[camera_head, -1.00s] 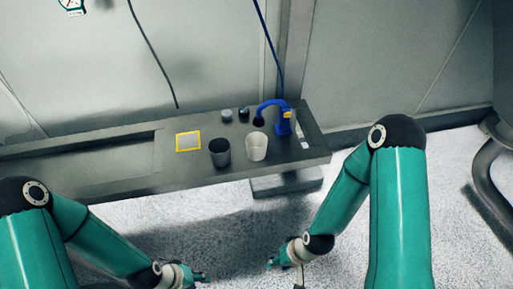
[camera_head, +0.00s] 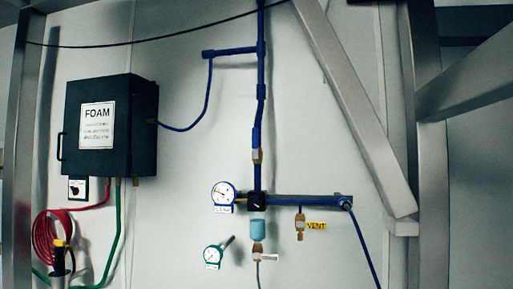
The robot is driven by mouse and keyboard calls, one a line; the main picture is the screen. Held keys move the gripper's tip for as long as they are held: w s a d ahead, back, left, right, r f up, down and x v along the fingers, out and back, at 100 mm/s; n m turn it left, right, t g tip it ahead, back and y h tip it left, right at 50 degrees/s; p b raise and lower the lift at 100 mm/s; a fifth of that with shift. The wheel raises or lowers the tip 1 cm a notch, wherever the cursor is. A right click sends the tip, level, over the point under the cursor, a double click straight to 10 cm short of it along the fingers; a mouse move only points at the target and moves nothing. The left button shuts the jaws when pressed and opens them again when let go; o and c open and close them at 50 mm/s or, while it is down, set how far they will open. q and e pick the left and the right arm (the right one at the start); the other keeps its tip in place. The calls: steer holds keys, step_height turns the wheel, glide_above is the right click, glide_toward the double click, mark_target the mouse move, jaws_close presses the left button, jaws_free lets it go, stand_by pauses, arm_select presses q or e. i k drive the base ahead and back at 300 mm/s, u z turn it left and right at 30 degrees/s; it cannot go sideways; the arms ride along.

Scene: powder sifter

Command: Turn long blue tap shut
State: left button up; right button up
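A blue pipe (camera_head: 261,60) runs down the wall in the head view. Low on it, a long, thicker blue piece (camera_head: 256,138) lies in line with the pipe, just above a brass fitting (camera_head: 257,156). It looks like a tap handle, but I cannot be sure. Below, a horizontal blue pipe (camera_head: 305,200) carries a black block (camera_head: 257,202) and a light blue cylinder (camera_head: 258,230). Neither of my grippers is in view.
A dark FOAM box (camera_head: 112,125) is on the wall at the left, with a coiled red hose (camera_head: 57,235) below. Round gauges (camera_head: 222,193) (camera_head: 213,256) sit left of the pipe. A diagonal metal beam (camera_head: 355,110) crosses the right.

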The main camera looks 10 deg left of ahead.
mark_target(255, 130)
steer(key=u, duration=0.8)
steer(key=i, duration=0.15)
steer(key=z, duration=2.75)
steer(key=i, duration=1.2)
steer(key=u, duration=3.6)
